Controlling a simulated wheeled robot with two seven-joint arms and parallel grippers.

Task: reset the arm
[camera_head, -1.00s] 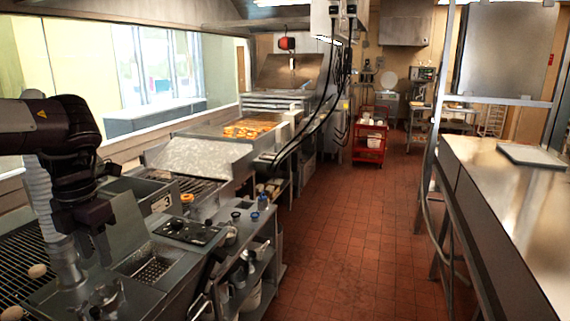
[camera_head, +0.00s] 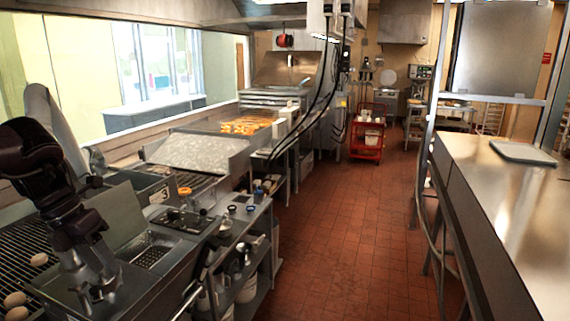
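My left arm comes in from the left, with a white link and dark wrist joints. My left gripper (camera_head: 101,284) points down over the metal counter at the lower left. Its dark fingers blend with the steel behind them, so I cannot tell whether they are apart. No held object can be made out. My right gripper is not in view.
A wire conveyor (camera_head: 22,238) with several pale round items (camera_head: 39,260) runs along the left edge. A perforated metal basin (camera_head: 152,256) lies right of the gripper. A steel counter (camera_head: 500,205) holds a tray (camera_head: 522,153) at right. The red tiled aisle (camera_head: 345,230) is clear.

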